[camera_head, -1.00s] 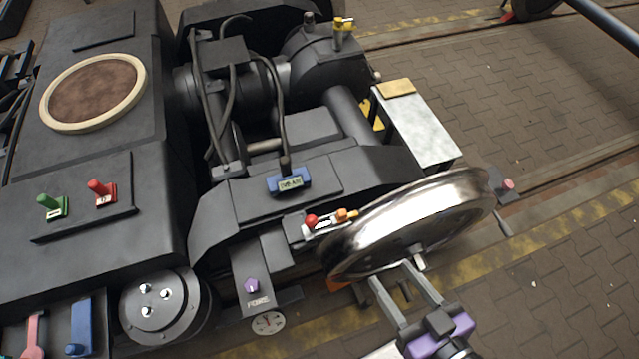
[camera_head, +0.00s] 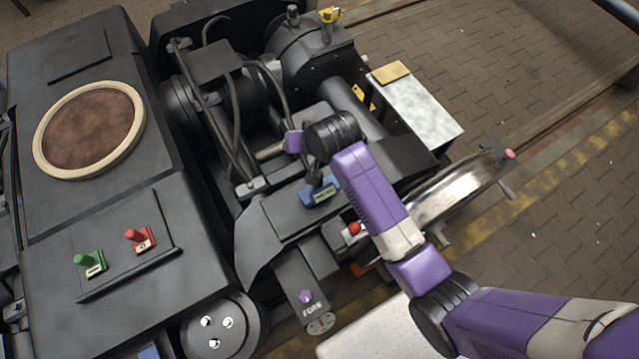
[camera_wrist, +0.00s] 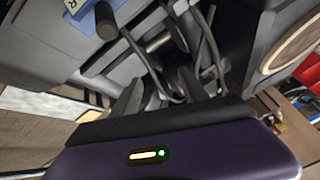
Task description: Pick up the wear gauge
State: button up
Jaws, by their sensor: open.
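No object is plainly labelled as a wear gauge. A small blue device with a display (camera_head: 318,192) sits on the dark bogie frame below the cables; it may be the gauge, but I cannot tell. My gripper (camera_wrist: 165,98) is open in the wrist view, with its two dark fingers pointing into the bogie machinery and nothing seen between them. In the head view my purple arm reaches over the wheel, with its wrist above the frame just above the blue device. The fingers are hidden there. A blue piece with a yellow label (camera_wrist: 80,8) shows at the wrist view's top left.
Dark cables (camera_head: 235,110) and a cylinder (camera_head: 310,55) crowd the frame. Green (camera_head: 90,262) and red (camera_head: 140,240) levers stand at left. A shiny wheel (camera_head: 462,192) and a grey-topped box (camera_head: 415,105) lie right. Paved floor (camera_head: 500,60) is open beyond.

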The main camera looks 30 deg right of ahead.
aim_at(321, 187)
jog(key=s+g, duration=0.2)
jog(key=s+d+f+m+g, duration=0.1)
jog(key=s+g, duration=0.1)
jog(key=s+m+g, duration=0.1)
jog(key=s+g, duration=0.1)
jog(key=shift+s+d+f, duration=0.15)
jog(key=shift+d+f, duration=0.15)
jog(key=shift+f, duration=0.05)
jog(key=shift+s+f+g, duration=0.2)
jog(key=shift+f+g, duration=0.05)
jog(key=shift+g, duration=0.05)
jog(key=shift+w+f+p, duration=0.15)
jog(key=shift+f+p, duration=0.15)
jog(key=shift+f, duration=3.3)
jog(key=shift+c, duration=0.4)
grip_shut()
